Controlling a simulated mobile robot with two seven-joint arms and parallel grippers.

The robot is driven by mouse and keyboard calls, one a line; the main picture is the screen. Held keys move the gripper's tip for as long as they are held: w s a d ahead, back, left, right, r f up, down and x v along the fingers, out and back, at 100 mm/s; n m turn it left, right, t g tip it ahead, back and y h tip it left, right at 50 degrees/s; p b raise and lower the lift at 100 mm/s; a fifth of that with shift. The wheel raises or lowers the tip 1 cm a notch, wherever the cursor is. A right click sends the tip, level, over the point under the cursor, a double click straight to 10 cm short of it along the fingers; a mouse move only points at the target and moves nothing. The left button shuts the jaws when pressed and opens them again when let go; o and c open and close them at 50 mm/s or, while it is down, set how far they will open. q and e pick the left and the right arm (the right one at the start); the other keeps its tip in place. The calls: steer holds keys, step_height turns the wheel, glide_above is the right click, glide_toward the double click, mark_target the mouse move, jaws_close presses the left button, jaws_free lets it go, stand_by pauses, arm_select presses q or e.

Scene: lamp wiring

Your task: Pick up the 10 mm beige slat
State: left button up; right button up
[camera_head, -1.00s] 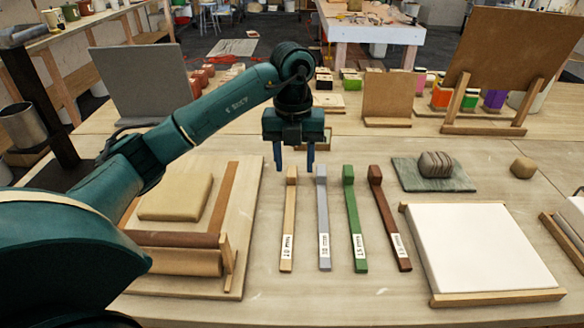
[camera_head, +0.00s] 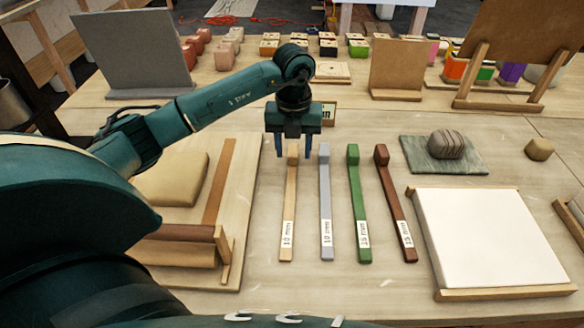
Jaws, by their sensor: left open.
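The beige slat (camera_head: 288,212) lies on the table with a white 10 mm label near its front end. It has a raised block at its far end. My left gripper (camera_head: 293,150) points down at this block, open, one finger to each side of it in the picture. I cannot tell whether the fingers touch it. To its right lie a grey slat (camera_head: 326,205), a green slat (camera_head: 358,205) and a brown slat (camera_head: 394,200). The grey label seems to read 10 mm too. My right gripper is not in view.
A wooden board (camera_head: 242,180) with a beige slab (camera_head: 175,178) and a roller lies to the left. A white panel (camera_head: 490,235) in a wooden frame lies to the right. A stone (camera_head: 446,144) sits on a green slate. Small blocks stand at the back.

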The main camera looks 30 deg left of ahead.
mark_target(292, 170)
arm_select(q)
step_height(292, 170, down, 5)
steer(key=shift+a+f+p, duration=0.1)
steer(key=shift+a+p, duration=0.05)
steer(key=shift+p, duration=0.4)
steer(key=shift+c, duration=0.2)
jaws_close()
